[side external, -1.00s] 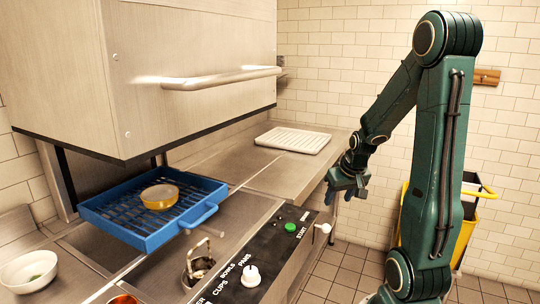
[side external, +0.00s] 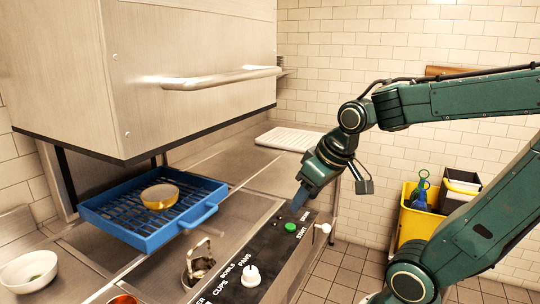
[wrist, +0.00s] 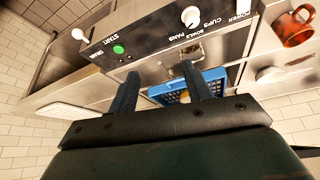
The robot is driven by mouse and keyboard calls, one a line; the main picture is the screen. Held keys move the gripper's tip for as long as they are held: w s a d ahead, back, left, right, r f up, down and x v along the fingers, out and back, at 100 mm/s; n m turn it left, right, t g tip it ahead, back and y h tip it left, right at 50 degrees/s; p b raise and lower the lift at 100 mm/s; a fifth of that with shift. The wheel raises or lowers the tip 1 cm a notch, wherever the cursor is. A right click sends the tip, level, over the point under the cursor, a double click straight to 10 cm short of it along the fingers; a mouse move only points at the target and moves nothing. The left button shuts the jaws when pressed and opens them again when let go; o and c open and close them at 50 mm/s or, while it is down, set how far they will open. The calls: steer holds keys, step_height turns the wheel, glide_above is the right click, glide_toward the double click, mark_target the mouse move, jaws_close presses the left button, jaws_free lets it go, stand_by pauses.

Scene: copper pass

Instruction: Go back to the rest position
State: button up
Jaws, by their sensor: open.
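My gripper (side external: 301,198) is above the right end of the control panel, pointing down and to the left, close to the green button (side external: 291,227) in the side view. In the wrist view its two fingers (wrist: 164,88) are spread apart with nothing between them. The green button also shows in the wrist view (wrist: 118,49), beyond the left finger. Whether the fingertips touch the panel cannot be told.
A blue rack (side external: 150,236) holding a round amber dish (side external: 160,196) sits under the raised metal hood (side external: 190,60). A white bowl (side external: 28,271) is at left, a copper mug (wrist: 293,27) at upper right in the wrist view. A white ribbed tray (side external: 288,139) lies behind; a yellow cart (side external: 417,226) stands right.

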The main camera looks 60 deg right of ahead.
steer(key=s+a+r+n+y, duration=0.1)
steer(key=s+a+r+n, duration=0.1)
steer(key=s+a, duration=0.2)
steer(key=shift+s+a+n, duration=0.3)
steer(key=shift+s+a, duration=0.1)
steer(key=shift+a, duration=0.7)
